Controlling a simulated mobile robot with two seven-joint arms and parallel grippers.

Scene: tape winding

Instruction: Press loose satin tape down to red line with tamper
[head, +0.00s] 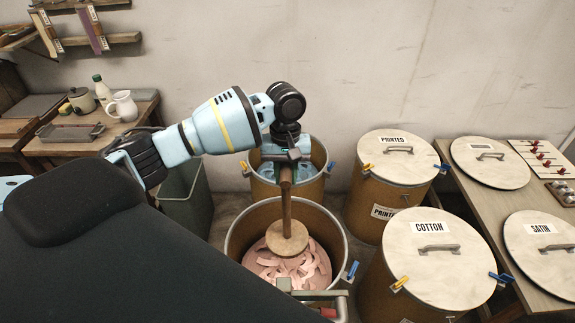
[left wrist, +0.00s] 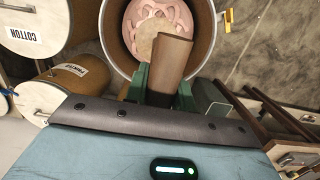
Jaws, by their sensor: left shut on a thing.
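My left gripper (head: 287,162) is shut on the tamper's wooden handle (head: 286,205), which stands nearly upright. The tamper's round head (head: 287,240) is inside the open drum (head: 231,243), over pink satin tape (head: 300,270) lying in loose loops. I cannot tell how firmly the head presses on the tape. In the left wrist view, the handle (left wrist: 172,55) sits between green fingers, with the pink tape (left wrist: 160,16) beyond it. No red line is clearly visible inside the drum.
A second open drum (head: 318,155) stands behind. Lidded drums marked PRINTED (head: 400,160) and COTTON (head: 440,265) stand to the right, close to a table (head: 497,210) with the SATIN lid (head: 545,250). A grey bin (head: 190,212) stands left of the open drums.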

